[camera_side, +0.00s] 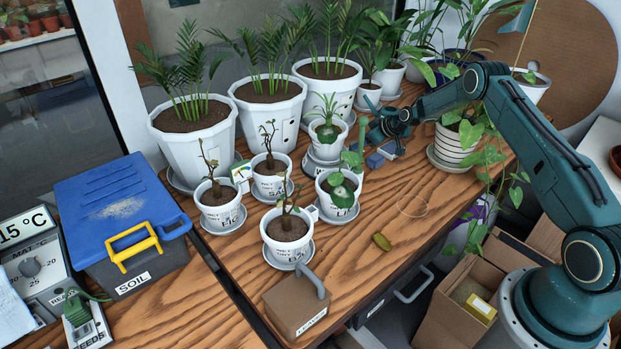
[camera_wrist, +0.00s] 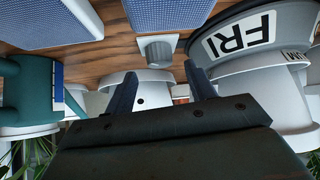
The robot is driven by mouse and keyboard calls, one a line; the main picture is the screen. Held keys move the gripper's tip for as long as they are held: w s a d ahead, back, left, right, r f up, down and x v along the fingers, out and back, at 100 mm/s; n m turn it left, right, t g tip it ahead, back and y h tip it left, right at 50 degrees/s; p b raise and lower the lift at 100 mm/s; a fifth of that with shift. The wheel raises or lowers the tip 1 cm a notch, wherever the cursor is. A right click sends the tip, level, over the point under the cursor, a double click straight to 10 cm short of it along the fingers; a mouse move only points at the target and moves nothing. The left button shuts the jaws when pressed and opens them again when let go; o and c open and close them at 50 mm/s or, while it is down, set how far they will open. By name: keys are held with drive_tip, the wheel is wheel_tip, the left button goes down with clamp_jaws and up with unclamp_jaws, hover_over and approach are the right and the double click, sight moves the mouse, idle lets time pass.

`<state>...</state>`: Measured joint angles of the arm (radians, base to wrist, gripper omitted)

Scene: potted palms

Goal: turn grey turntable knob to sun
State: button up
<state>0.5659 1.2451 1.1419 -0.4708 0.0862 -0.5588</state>
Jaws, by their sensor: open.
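The grey turntable (camera_side: 322,160) stands on the wooden bench among the potted plants, under a white pot (camera_side: 328,133) with a small palm. In the wrist view its grey curved side (camera_wrist: 262,58) carries a white label reading FRI. A small grey block with a rounded face (camera_wrist: 158,48), perhaps the knob, shows ahead of my fingers; I cannot tell for certain. My gripper (camera_side: 370,132) is just right of the turntable. In the wrist view my gripper (camera_wrist: 162,88) is open, with dark fingers apart and nothing visibly held between them. The knob's setting cannot be read.
Blue blocks (camera_side: 380,157) lie near my gripper. Large white palm pots (camera_side: 268,118) stand behind, and smaller potted plants (camera_side: 285,232) stand in front. A striped pot (camera_side: 450,148) is to the right. The bench front has some bare wood.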

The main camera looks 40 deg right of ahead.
drive_tip(key=shift+x, duration=1.85)
drive_tip(key=shift+c, duration=0.4)
drive_tip(key=c, duration=0.9)
drive_tip(key=shift+a, duration=0.1)
drive_tip(key=shift+a+m+h, duration=0.1)
drive_tip(key=shift+m+h, duration=0.5)
drive_tip(key=shift+m, duration=0.2)
drive_tip(key=shift+w+m+h, duration=0.1)
drive_tip(key=shift+m+h, duration=1.1)
drive_tip(key=shift+m, duration=0.3)
